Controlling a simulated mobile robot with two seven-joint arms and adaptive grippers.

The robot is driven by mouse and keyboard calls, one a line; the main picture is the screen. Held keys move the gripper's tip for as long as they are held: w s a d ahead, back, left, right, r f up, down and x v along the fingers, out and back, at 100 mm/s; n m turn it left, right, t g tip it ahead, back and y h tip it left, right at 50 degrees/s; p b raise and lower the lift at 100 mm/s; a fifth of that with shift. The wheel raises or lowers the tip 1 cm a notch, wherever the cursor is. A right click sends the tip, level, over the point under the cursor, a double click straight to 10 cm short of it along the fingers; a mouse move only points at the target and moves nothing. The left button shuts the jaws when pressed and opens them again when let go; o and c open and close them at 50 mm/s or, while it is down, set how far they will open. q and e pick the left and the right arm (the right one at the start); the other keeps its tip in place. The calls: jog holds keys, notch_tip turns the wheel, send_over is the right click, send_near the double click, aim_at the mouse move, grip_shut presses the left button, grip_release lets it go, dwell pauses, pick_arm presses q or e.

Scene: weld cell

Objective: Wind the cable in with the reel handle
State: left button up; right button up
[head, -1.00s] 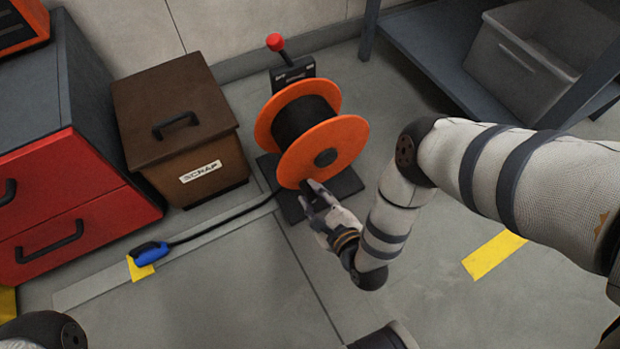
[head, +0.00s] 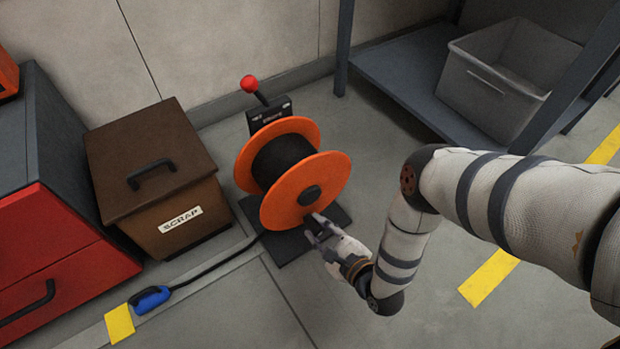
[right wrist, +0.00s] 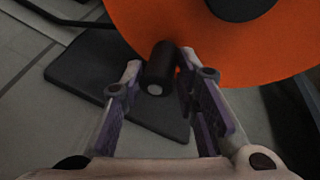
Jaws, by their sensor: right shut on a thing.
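The cable reel has orange flanges (head: 300,190) around a wound black cable (head: 283,160) and stands on a dark base plate (head: 283,249). The reel handle (right wrist: 158,68), a short dark peg with a pale end, sits on the flange's lower part in the right wrist view. My right gripper (head: 316,228) is shut on it, a finger on each side; in the head view the fingers largely hide the handle. The loose cable (head: 215,267) runs left along the floor to a blue plug (head: 150,298), just beside a yellow floor mark (head: 119,323). My left gripper is out of view.
A red-knobbed lever (head: 249,84) stands behind the reel. A brown scrap box (head: 150,180) and a red cabinet (head: 60,265) are at left. A grey shelf (head: 400,75) with a grey bin (head: 500,85) is at back right. The floor in front is clear.

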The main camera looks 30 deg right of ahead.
jog(key=shift+d, duration=0.4)
jog(key=shift+c, duration=0.2)
jog(key=shift+w+d+r+p, duration=0.15)
jog(key=shift+d+r, duration=0.1)
jog(key=shift+d, duration=0.65)
jog(key=shift+d+r+p, duration=0.15)
jog(key=shift+d+r, duration=0.05)
jog(key=shift+d, duration=0.65)
jog(key=shift+w+d+r+p, duration=0.15)
jog(key=shift+d+r+p, duration=0.25)
jog(key=shift+d+r, duration=0.25)
jog(key=shift+w+d+r+p, duration=0.1)
jog(key=shift+d+r+p, duration=0.3)
jog(key=shift+d+r, duration=0.25)
jog(key=shift+o, duration=0.2)
jog(key=shift+f, duration=0.15)
